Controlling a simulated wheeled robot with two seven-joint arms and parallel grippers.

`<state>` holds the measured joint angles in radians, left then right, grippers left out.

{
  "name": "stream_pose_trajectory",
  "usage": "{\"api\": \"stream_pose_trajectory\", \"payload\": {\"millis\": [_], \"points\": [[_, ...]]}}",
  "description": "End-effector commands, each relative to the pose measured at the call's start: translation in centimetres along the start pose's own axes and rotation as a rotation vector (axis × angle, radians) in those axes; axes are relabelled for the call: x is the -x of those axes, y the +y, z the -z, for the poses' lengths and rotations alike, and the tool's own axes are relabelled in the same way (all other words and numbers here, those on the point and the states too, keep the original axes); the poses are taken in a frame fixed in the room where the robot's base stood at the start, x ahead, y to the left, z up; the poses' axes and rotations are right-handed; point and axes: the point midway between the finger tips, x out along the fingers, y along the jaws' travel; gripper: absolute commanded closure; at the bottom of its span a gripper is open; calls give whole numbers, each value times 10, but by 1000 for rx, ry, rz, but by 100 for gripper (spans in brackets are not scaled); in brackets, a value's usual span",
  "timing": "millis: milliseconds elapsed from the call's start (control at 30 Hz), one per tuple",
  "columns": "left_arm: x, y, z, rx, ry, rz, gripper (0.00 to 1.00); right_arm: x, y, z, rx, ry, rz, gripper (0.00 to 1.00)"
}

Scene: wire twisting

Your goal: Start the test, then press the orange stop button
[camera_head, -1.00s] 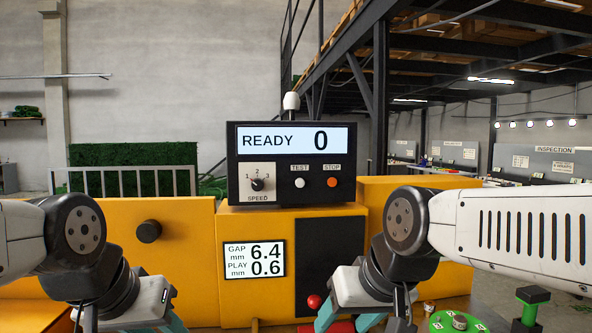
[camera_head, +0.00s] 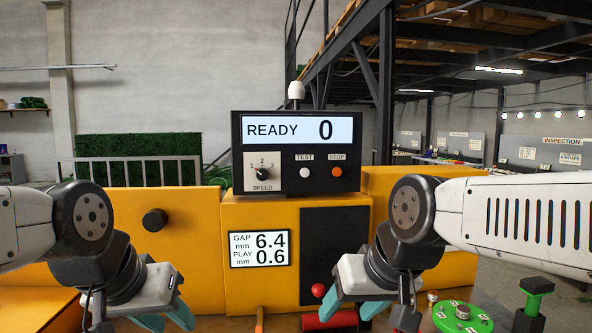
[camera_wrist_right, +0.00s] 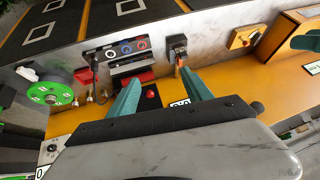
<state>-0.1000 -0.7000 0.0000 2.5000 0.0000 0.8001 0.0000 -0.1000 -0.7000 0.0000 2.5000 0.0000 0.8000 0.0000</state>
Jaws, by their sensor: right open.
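The control box (camera_head: 296,128) stands on top of the yellow machine. Its display reads READY 0.
A gauge panel (camera_head: 260,249) reads GAP 6.4 mm and PLAY 0.6 mm. A red ball knob (camera_head: 318,290) is close to my right gripper. A black knob (camera_head: 155,220) sticks out at the left. A green disc (camera_head: 462,317) lies at the lower right.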

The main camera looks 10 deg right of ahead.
Motion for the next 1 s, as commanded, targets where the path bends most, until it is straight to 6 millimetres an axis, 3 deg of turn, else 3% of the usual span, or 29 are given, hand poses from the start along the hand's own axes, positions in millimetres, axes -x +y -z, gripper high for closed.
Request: {"api": "stream_pose_trajectory", "payload": {"millis": [433,467,733,1000], "points": [[0,0,0,0,0,0,64,0,0,0,0,0,0,42],[0,0,0,0,0,0,64,0,0,0,0,0,0,44],[0,0,0,0,0,0,64,0,0,0,0,0,0,97],[0,0,0,0,0,0,64,0,0,0,0,0,0,100]]}}
